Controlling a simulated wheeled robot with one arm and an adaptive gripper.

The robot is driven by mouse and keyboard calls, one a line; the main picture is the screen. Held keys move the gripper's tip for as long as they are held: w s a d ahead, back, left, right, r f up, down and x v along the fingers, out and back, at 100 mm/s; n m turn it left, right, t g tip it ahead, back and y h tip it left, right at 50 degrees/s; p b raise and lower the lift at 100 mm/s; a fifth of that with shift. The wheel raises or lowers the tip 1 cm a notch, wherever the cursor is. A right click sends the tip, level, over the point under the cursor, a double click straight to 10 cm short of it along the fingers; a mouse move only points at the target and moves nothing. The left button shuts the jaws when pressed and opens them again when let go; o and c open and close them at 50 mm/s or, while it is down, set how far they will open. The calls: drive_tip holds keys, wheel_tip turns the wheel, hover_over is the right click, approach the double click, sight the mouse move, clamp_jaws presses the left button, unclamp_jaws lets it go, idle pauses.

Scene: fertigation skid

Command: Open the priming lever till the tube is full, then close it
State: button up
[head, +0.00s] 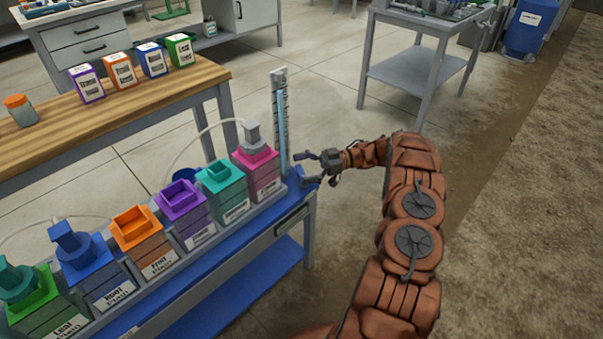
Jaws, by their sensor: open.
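The clear tube (282,125) stands upright in a grey frame at the right end of the blue skid. Light blue shows along much of its length, but I cannot read the exact level. A small blue piece (310,181) sits low beside the tube's foot; it may be the priming lever, though it is small and partly covered by my gripper. My gripper (303,170) is open, just right of the tube's lower end, with its fingers pointing left around the blue piece. I cannot tell whether they touch it.
A row of coloured tanks, with a pink tank (256,172) nearest the tube, fills the skid (275,238). A wooden bench (150,108) with several labelled bottles stands behind. A grey cart (415,70) is at the back right.

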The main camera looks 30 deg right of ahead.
sight(301, 173)
wheel_tip(301, 173, up, 8)
drive_tip(key=shift+f, duration=0.1)
idle(0.4)
